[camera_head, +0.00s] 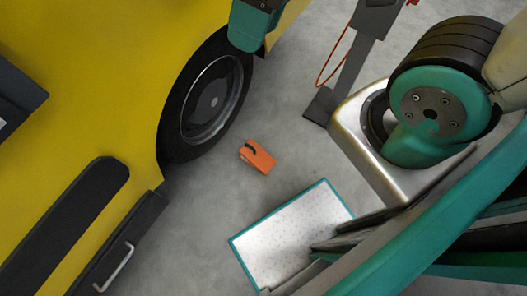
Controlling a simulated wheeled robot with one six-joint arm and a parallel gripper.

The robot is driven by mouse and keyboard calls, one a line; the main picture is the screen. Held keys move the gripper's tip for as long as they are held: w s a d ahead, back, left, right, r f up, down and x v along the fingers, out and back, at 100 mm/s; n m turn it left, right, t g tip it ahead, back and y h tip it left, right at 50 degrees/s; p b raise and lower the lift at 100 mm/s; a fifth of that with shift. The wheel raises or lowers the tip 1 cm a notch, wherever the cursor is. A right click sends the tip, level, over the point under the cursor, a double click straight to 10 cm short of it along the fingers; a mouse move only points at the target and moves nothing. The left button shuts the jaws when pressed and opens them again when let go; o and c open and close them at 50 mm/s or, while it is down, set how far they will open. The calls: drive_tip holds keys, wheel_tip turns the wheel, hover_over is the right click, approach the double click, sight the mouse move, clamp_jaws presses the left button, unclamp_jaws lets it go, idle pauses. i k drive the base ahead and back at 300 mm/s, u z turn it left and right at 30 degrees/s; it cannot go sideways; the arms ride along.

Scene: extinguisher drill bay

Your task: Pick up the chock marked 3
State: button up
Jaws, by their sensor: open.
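An orange chock (257,157) with a black handle on top lies on the grey floor, close to the black wheel (207,97) of a yellow vehicle but apart from it. I cannot read any number on the chock, so I cannot tell whether it is the one marked 3. No other chock shows. Teal and black parts of my arm show at the top and right edges. My gripper's fingers do not show in this view.
The yellow vehicle (95,75) fills the left side, with a dark step and grey handle low down. A white panel with a teal border (292,232) lies below the chock. A grey stand (350,70) with a red cable is at the top. Bare floor surrounds the chock.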

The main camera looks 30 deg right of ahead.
sight(251, 153)
drive_tip(key=k, duration=0.55)
drive_tip(key=z, duration=2.15)
drive_tip(key=i, duration=1.3)
drive_tip(key=u, duration=4.05)
